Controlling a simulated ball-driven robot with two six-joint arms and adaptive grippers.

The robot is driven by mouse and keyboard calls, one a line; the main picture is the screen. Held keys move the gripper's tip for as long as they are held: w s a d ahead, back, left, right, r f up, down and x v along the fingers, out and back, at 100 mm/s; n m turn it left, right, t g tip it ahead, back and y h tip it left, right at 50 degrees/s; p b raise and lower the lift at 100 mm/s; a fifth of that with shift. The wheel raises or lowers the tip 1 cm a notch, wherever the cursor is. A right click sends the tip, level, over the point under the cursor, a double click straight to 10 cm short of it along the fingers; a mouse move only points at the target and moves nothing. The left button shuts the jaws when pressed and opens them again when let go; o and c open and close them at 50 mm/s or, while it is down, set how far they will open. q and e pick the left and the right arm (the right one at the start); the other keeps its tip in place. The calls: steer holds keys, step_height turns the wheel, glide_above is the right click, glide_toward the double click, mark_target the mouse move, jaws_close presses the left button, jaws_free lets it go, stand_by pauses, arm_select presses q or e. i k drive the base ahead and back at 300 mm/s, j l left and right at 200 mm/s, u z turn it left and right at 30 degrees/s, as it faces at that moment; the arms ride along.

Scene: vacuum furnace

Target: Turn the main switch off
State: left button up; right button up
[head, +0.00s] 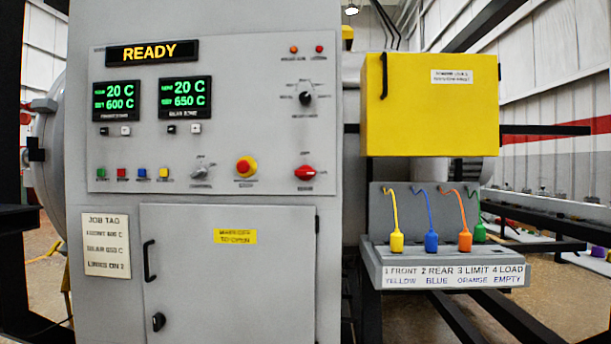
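A red rotary switch (305,173) sits at the lower right of the control panel in the head view. It has small labels above and below it, too small to read surely; it looks like the main switch. Its red handle looks turned roughly sideways, not upright. Neither of my grippers is in view, and nothing touches the switch.
A yellow box (430,105) and a shelf (445,272) with colored plugs stand right. The space before the panel looks clear.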

mark_target(306, 173)
steer(key=i+j+u, duration=0.15)
steer(key=i+j, duration=0.2)
steer(key=i+j+u, duration=0.1)
steer(key=i+j, duration=0.25)
steer(key=i, duration=0.2)
